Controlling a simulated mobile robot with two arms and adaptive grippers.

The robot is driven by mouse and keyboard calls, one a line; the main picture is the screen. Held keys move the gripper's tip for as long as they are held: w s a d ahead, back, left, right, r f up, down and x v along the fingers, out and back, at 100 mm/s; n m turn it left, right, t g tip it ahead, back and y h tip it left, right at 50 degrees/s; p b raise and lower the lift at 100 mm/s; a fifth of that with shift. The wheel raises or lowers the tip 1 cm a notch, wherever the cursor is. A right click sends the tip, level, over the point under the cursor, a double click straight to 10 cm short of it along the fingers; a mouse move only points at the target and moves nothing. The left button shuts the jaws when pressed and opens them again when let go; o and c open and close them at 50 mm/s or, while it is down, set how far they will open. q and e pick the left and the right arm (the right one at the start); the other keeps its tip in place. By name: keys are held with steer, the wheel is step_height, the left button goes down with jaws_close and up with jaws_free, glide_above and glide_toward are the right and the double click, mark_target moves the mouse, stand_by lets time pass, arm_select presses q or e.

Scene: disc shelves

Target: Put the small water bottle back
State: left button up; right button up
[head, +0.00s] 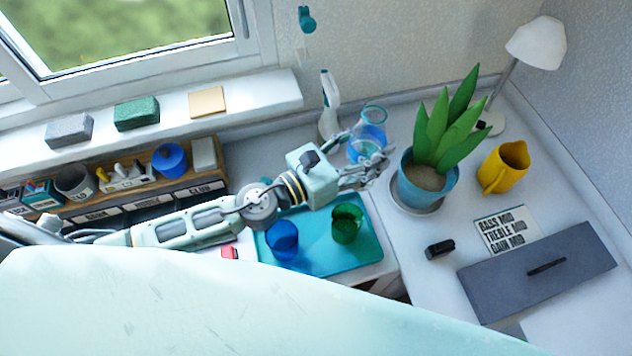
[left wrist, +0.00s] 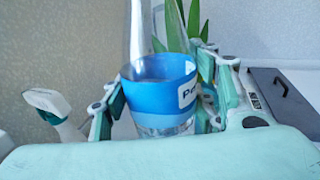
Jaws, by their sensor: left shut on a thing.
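The small water bottle (head: 368,137) is clear with a blue band. It stands upright in the head view, between the white spray bottle and the potted plant. My left gripper (head: 372,163) is shut on it. In the left wrist view the bottle (left wrist: 160,85) sits between the two fingers of my left gripper (left wrist: 165,105), with its blue label band at finger height. The top of the bottle is cut off in the wrist view. I cannot tell whether its base touches the table. My right gripper is in neither view.
A potted plant (head: 424,184) stands close right of the bottle, and a white spray bottle (head: 328,112) close left. A teal tray (head: 330,262) holds a blue cup (head: 282,240) and a green cup (head: 347,223). A yellow pitcher (head: 505,168) and a lamp (head: 535,45) stand farther right.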

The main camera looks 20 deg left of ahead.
arm_select(q)
steer(key=shift+w+f+b, duration=0.25)
steer(key=shift+f, duration=0.3)
steer(key=shift+w+f+b, duration=0.2)
steer(key=shift+f, duration=0.3)
steer(key=w+a+f+b, duration=0.2)
steer(key=a+f+b, duration=0.6)
steer(key=a+f, duration=0.2)
steer(key=shift+w+a+f, duration=0.15)
steer(key=shift+a+f, duration=0.15)
steer(key=shift+a, duration=0.35)
steer(key=shift+f+b, duration=0.2)
steer(key=shift+b, duration=0.1)
steer(key=o, duration=1.7)
steer(key=shift+c, duration=0.2)
